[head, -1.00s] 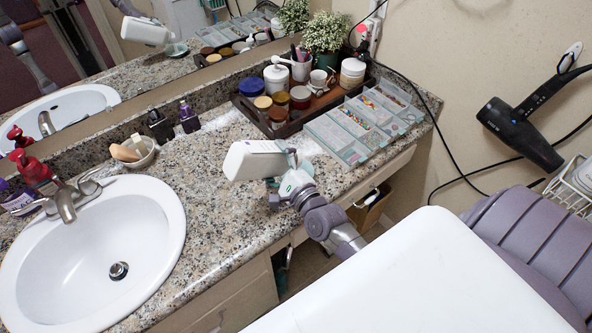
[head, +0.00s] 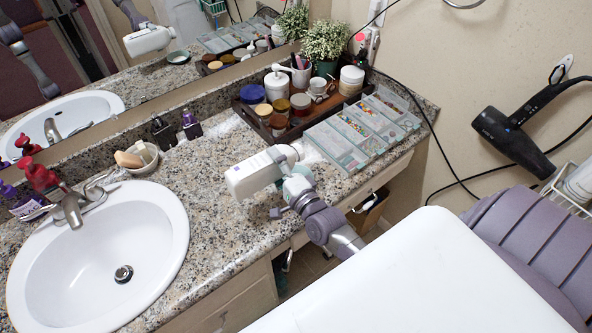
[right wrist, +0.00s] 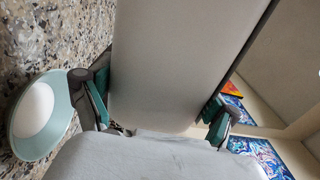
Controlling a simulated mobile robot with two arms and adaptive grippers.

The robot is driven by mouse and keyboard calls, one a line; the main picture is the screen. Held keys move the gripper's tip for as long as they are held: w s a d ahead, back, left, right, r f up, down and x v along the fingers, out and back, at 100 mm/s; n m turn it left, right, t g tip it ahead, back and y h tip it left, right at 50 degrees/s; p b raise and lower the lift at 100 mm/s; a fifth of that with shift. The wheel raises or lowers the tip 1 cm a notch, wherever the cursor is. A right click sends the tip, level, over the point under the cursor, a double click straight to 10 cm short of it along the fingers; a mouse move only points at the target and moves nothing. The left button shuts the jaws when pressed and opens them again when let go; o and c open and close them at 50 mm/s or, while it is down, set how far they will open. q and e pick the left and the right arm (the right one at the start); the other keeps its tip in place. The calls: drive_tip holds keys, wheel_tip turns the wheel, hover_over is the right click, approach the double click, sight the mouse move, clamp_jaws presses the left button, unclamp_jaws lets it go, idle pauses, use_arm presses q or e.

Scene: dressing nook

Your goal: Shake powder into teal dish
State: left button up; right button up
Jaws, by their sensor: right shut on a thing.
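A white powder bottle (head: 258,173) lies nearly on its side in my right gripper (head: 290,180), above the granite counter, its left end lower in the head view. My right gripper is shut on it; the right wrist view shows the bottle's pale body (right wrist: 170,60) between the teal finger pads. The teal dish (right wrist: 68,119) is on the counter at the left of that view, with a rounded white patch in it, apart from the gripper. In the head view the dish itself is hidden; its reflection shows in the mirror. My left gripper is not in view.
A sink (head: 100,250) fills the counter's left side. A dark tray (head: 243,112) of jars and a clear compartment organizer (head: 350,150) stand at the back right. A small bowl (head: 140,165) and dark bottles stand behind. The counter between sink and bottle is clear.

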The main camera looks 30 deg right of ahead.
drive_tip(key=n, duration=0.2)
drive_tip(key=r+n+p, duration=0.1)
drive_tip(key=n+p, duration=0.1)
drive_tip(key=n, duration=0.1)
drive_tip(key=shift+r+n, duration=0.3)
drive_tip(key=shift+r, duration=0.05)
drive_tip(key=n+p, duration=0.1)
drive_tip(key=n, duration=0.1)
drive_tip(key=r+n+p, duration=0.1)
drive_tip(key=n+p, duration=0.1)
drive_tip(key=n, duration=0.1)
drive_tip(key=shift+r+n, duration=0.1)
drive_tip(key=shift+n, duration=0.2)
drive_tip(key=n, duration=0.2)
drive_tip(key=n+p, duration=0.1)
drive_tip(key=n, duration=0.1)
drive_tip(key=shift+r, duration=0.4)
drive_tip(key=shift+r+n+p, duration=0.1)
drive_tip(key=shift+n+p, duration=0.35)
drive_tip(key=shift+n, duration=1.25)
